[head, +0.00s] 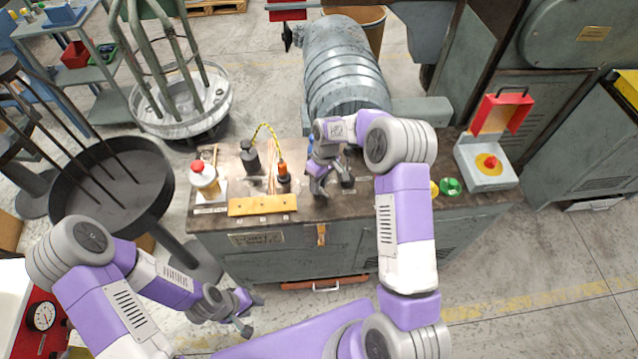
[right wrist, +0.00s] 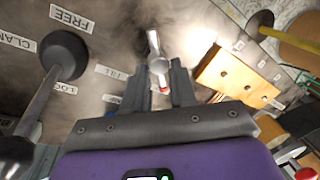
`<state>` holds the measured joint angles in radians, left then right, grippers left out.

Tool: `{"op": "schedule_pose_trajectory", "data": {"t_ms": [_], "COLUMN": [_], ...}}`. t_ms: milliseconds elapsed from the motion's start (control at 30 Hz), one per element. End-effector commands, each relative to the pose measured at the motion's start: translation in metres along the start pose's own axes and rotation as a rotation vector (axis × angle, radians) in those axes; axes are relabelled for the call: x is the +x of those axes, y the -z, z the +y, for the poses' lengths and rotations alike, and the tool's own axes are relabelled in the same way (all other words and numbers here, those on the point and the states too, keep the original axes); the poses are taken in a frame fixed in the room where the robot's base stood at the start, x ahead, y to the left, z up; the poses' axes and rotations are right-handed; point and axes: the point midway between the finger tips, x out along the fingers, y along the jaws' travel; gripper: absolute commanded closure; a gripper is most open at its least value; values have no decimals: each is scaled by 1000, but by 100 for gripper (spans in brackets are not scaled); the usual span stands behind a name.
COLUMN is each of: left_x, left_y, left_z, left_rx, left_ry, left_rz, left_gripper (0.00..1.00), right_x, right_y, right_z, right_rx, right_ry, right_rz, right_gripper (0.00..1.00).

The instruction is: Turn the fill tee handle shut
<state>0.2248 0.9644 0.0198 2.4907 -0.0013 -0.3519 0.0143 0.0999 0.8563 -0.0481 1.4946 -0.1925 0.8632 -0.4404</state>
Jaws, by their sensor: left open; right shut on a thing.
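The fill tee handle (right wrist: 154,45) is a small bright metal handle on the dark bench top, seen in the right wrist view with a red bit near its lower end. My right gripper (right wrist: 157,76) is shut on it, one dark finger on each side. In the head view my right gripper (head: 333,187) reaches down to the bench top and hides the handle. A small label, partly legible, lies left of the fingers. My left gripper (head: 251,314) is open and empty, low in front of the bench.
A black ball-knob lever (right wrist: 62,56) stands left of my right gripper, near FREE and LOCK labels. A yellow block (head: 262,205), an orange-topped part (head: 283,178) and a red-capped jar (head: 204,178) are on the bench. A red-and-grey switch box (head: 487,163) stands at right.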

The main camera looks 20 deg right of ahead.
Motion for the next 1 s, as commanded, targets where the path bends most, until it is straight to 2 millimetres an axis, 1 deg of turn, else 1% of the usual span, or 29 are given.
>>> {"op": "schedule_pose_trajectory", "data": {"t_ms": [300,767,800,867,900,933,1000], "left_x": [1,1,1,1,1,1,1], "left_y": [0,0,0,0,0,0,0], "left_z": [0,0,0,0,0,0,0], "left_rx": [0,0,0,0,0,0,0], "left_ry": [0,0,0,0,0,0,0], "left_rz": [0,0,0,0,0,0,0], "left_gripper": [57,57,57,57,57,57,57], "right_x": [0,0,0,0,0,0,0], "right_y": [0,0,0,0,0,0,0], "right_z": [-1,-1,-1,-1,-1,-1,-1], "right_rx": [-83,-93,-93,-92,-92,-92,-92], "right_ry": [0,0,0,0,0,0,0], "right_rz": [-18,-19,-19,-19,-19,-19,-19], "right_gripper": [100,100,68,58,52,50,50]}}
